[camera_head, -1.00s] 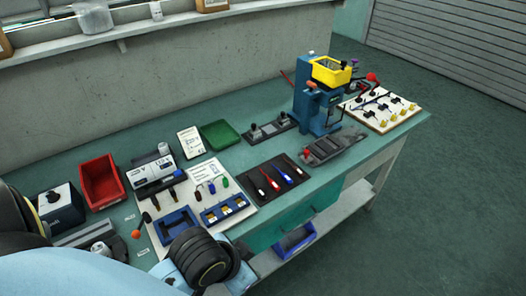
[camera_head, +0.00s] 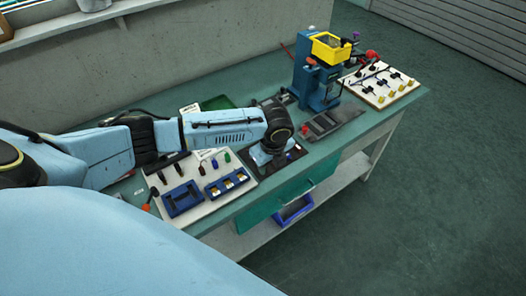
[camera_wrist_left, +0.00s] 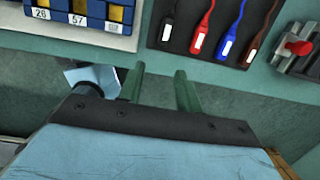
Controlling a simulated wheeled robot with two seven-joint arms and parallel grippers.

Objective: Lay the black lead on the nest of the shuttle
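The black lead (camera_wrist_left: 168,28) lies at the left end of the dark lead mat (camera_wrist_left: 180,47) in the left wrist view, with a white tag on it. In the head view my left arm hides it. My left gripper (camera_wrist_left: 160,85) is open and empty, its two green fingers apart, below the mat in the wrist view. In the head view my left gripper (camera_head: 264,158) is over the mat area, fingertips not clear. The grey shuttle (camera_head: 332,122), with a red knob, lies right of the mat. My right gripper is not in view.
Red, blue and brown leads (camera_wrist_left: 230,30) lie beside the black one. A blue press with a yellow bin (camera_head: 330,47) stands behind the shuttle. A white board with blue trays (camera_head: 182,198) is left of the mat. The table's front edge is close.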

